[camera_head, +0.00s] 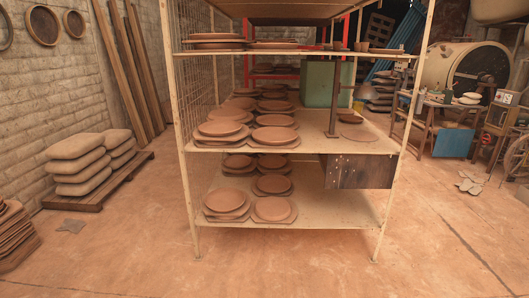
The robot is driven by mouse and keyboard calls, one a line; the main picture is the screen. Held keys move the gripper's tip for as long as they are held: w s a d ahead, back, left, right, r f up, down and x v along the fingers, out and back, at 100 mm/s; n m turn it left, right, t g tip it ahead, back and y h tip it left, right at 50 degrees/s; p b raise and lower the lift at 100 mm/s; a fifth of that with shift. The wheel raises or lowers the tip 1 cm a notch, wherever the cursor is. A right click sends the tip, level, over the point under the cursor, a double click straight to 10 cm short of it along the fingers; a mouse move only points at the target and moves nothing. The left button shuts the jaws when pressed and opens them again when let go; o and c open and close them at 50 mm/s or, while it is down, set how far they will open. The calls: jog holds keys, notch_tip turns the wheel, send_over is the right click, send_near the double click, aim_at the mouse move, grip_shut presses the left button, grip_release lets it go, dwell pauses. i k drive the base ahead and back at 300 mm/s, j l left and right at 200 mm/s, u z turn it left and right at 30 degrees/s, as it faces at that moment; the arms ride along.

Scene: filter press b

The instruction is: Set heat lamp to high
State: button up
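I cannot pick out a heat lamp or its setting control with certainty. A dark upright post (335,98) stands on the middle shelf at the right. Below it, a dark brown box-like panel (360,171) with small light dots hangs at the front right edge of that shelf; the dots are too small to read. My gripper is not in view.
A cream metal rack (330,210) with several brown clay plates (273,135) stands ahead. Stacked sacks (76,165) lie on a pallet at left. A work table (455,104) and a large drum (445,68) stand at back right. The floor in front is clear.

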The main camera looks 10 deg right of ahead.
aim_at(366, 91)
jog(key=i+l+z, duration=0.1)
jog(key=i+l, duration=0.7)
jog(key=i+l+z, duration=0.15)
jog(key=i+l, duration=0.65)
jog(key=i+l+z, duration=0.1)
jog(key=i+l, duration=0.55)
jog(key=i, duration=0.2)
